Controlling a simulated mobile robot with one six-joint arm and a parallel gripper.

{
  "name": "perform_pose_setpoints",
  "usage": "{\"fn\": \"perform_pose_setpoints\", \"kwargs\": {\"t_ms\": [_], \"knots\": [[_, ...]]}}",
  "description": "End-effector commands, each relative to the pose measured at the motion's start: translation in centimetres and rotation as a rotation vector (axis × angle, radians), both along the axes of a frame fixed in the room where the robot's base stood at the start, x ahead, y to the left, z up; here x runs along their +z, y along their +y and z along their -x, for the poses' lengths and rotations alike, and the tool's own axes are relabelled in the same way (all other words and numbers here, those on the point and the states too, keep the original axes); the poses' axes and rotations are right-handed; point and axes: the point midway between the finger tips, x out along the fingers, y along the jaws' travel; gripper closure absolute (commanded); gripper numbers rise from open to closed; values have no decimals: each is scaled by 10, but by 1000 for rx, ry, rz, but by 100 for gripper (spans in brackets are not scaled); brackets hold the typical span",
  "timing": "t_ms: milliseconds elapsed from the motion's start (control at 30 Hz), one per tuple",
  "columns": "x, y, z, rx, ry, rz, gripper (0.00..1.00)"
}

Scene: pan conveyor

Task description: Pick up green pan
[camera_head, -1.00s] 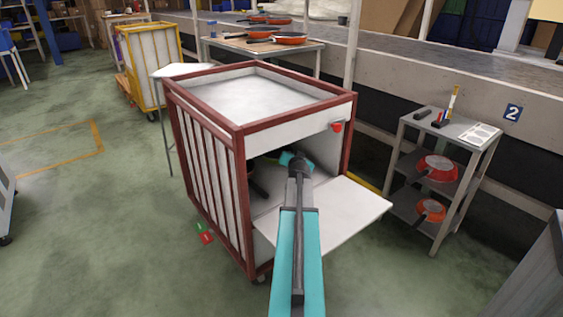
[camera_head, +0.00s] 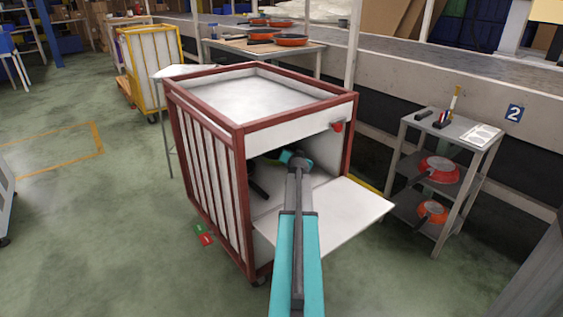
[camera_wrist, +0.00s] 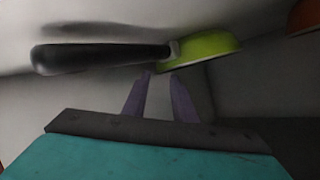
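The green pan (camera_wrist: 205,46) shows in the wrist view, with its thick black handle (camera_wrist: 105,57) pointing left. It is inside the dim cart compartment. My gripper (camera_wrist: 160,76) has its two fingers apart, with nothing seen between them. The fingertips are just below the pan, near where the handle meets the green body; I cannot tell whether they touch. In the head view my arm reaches into the open front of the red-framed cart (camera_head: 240,129).
The cart's white front flap (camera_head: 345,215) is folded out beneath my arm. An orange thing (camera_wrist: 305,16) shows at the wrist view's top right. A grey shelf (camera_head: 470,143) with red and orange pans stands to the right. Cart walls and roof enclose my gripper.

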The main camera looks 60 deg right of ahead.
Motion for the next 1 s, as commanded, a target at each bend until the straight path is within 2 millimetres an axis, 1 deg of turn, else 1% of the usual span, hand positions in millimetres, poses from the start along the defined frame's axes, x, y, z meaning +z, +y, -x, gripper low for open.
{"fn": "perform_pose_setpoints", "kwargs": {"t_ms": [233,700,1000], "knots": [[-4,-7,-4,-1,0,1,75],[-18,-37,-24,0,0,1,75],[-18,-41,-26,-1,0,1,75]]}}
